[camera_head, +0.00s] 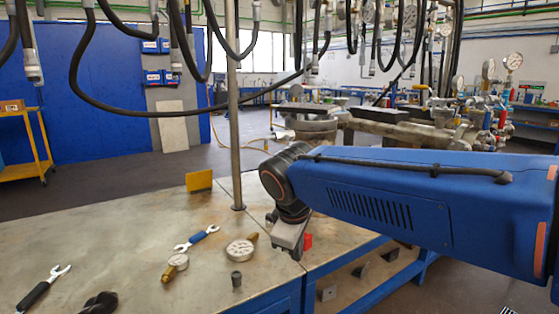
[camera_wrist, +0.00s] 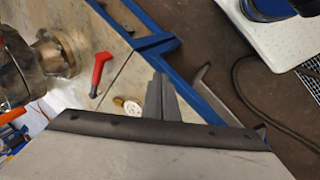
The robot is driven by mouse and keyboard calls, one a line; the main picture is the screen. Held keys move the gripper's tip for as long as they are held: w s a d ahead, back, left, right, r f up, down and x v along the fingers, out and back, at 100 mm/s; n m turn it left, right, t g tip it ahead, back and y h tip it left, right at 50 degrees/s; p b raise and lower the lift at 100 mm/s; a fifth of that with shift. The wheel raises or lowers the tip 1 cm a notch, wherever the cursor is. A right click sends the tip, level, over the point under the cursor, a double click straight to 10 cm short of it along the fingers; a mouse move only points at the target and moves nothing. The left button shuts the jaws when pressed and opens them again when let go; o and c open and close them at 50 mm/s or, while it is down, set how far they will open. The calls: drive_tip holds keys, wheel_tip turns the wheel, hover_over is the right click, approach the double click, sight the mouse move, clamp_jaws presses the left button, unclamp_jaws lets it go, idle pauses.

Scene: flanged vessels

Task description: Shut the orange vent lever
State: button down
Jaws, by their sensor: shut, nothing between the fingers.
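My gripper (camera_head: 296,252) is at the end of the blue arm, low over the right part of the metal bench. In the wrist view its fingers (camera_wrist: 160,82) are together with nothing between them. A red-orange lever-like handle (camera_wrist: 101,72) with a grey lower end lies left of the fingers, apart from them in the picture. In the head view a small red part (camera_head: 307,241) shows just right of the gripper; I cannot tell whether it is the same piece. I cannot tell for sure which piece is the vent lever, or its position.
A flanged metal vessel (camera_wrist: 52,52) stands left in the wrist view. A white-faced gauge (camera_wrist: 131,108) is near the fingers. Gauges (camera_head: 240,250), wrenches (camera_head: 197,239) and a yellow plate (camera_head: 199,180) are on the bench. A vertical pole (camera_head: 234,130) rises behind. Hoses hang above.

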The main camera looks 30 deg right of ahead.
drive_tip(key=w+d+r+n+h, duration=0.1)
drive_tip(key=w+r+n+h, duration=0.55)
drive_tip(key=w, duration=0.75)
drive_tip(key=w+r+n+h, duration=0.3)
drive_tip(key=w+r+n, duration=0.4)
drive_tip(key=w+r, duration=0.55)
drive_tip(key=w+x, duration=0.1)
drive_tip(key=x, duration=1.4)
drive_tip(key=shift+a+f, duration=0.35)
drive_tip(key=shift+d+f+y, duration=0.1)
drive_tip(key=shift+y, duration=0.15)
drive_tip(key=shift+d+f, duration=0.6)
drive_tip(key=shift+d, duration=0.1)
drive_tip(key=shift+n, duration=0.25)
drive_tip(key=shift+a, duration=0.1)
